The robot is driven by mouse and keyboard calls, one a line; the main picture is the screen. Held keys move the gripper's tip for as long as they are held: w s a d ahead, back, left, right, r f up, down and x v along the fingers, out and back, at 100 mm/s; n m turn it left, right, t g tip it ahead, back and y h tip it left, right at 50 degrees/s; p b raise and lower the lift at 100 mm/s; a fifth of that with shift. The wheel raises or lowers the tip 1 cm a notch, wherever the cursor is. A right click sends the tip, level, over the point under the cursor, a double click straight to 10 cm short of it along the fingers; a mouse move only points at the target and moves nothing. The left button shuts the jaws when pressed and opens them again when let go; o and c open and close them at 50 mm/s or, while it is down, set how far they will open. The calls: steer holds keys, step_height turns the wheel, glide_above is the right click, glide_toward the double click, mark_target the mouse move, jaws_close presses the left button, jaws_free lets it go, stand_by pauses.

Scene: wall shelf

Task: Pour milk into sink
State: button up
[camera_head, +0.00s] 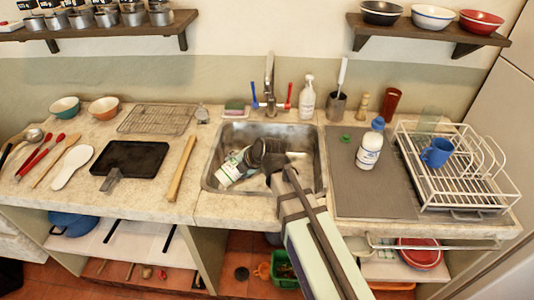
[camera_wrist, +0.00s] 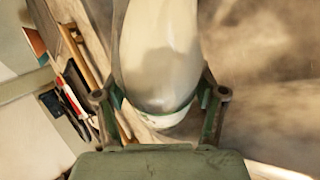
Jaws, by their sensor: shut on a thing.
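The white milk bottle (camera_head: 230,171) with a green and dark label is tilted over the left part of the metal sink (camera_head: 212,183), its lower left end near the basin's left side. My gripper (camera_head: 255,158) is shut on the bottle. In the wrist view the pale, smooth bottle (camera_wrist: 160,60) fills the space between the two fingers of my gripper (camera_wrist: 162,95). Its opening is hidden in both views, and I cannot tell whether milk is flowing. A light patch shows on the basin's right side; I cannot tell whether it is liquid or glare.
The faucet (camera_head: 269,75) stands behind the basin, with a soap bottle (camera_head: 307,97) to its right. A blue-capped white bottle (camera_head: 369,150) and a small green cap (camera_head: 346,138) are on the grey mat (camera_head: 375,190). A dish rack (camera_head: 465,180) is farther right.

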steer(key=shift+r+p, duration=0.35)
steer(key=shift+p, duration=0.05)
steer(key=shift+w+d+r+m+g+y+p, duration=0.5)
steer(key=shift+r+y+p, duration=0.2)
steer(key=shift+p, duration=0.6)
stand_by(1.5)
steer(key=shift+d+r+m+g+y+b, duration=0.15)
steer(key=shift+r+m+g+y+b, duration=0.45)
steer(key=shift+r+y+b, duration=0.6)
stand_by(3.6)
